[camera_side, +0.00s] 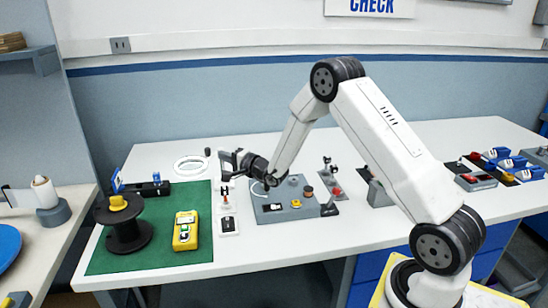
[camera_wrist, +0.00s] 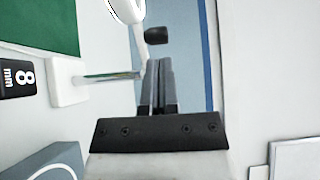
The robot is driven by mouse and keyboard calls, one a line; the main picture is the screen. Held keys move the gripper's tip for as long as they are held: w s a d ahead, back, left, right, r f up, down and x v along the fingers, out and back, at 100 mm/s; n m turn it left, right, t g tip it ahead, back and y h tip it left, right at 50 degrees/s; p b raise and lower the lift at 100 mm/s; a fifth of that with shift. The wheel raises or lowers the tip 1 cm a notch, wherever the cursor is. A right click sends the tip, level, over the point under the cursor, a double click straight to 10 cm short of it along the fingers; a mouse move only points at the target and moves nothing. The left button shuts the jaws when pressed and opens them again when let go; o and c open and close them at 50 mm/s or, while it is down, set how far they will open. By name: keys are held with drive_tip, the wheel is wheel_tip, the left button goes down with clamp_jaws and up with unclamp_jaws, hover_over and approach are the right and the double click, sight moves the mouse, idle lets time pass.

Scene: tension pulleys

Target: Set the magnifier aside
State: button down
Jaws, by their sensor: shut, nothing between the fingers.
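The magnifier (camera_side: 191,174) shows in the side view as a white ring lying on the white table, at the back edge of the green mat. Part of the white ring with its white arm (camera_wrist: 141,47) shows at the top of the wrist view, cut off by the frame edge. My gripper (camera_side: 224,164) is to the right of the ring and apart from it, above the table. In the wrist view my gripper (camera_wrist: 158,68) has its fingers together with nothing between them. The white arm appears just beyond the fingertips; I cannot tell the exact gap.
A white stand (camera_wrist: 66,82) with a metal rod and an 8 mm label (camera_wrist: 17,77) are near my gripper. A black spool (camera_side: 128,234) and yellow meter (camera_side: 186,231) stand on the green mat (camera_side: 165,255). A grey pulley board (camera_side: 270,214) is to the right.

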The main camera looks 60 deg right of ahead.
sight(207, 166)
drive_tip(key=s+d+n+g+y, duration=0.1)
drive_tip(key=s+n+y, duration=0.1)
drive_tip(key=s+y, duration=0.1)
drive_tip(key=s+d+f+n+g+y, duration=0.1)
drive_tip(key=s+d+n+y, duration=0.1)
drive_tip(key=s+y, duration=0.1)
drive_tip(key=s+d+n+g+y, duration=0.1)
drive_tip(key=s+n+y, duration=0.1)
drive_tip(key=s+y, duration=0.1)
drive_tip(key=shift+s+d+f, duration=0.25)
drive_tip(key=shift+d+f, duration=0.15)
drive_tip(key=shift+s+d+f+y, duration=0.1)
drive_tip(key=shift+s+f+y, duration=0.05)
drive_tip(key=shift+s+y, duration=0.35)
drive_tip(key=x, duration=1.4)
drive_tip(key=shift+f, duration=0.3)
drive_tip(key=shift+w, duration=0.15)
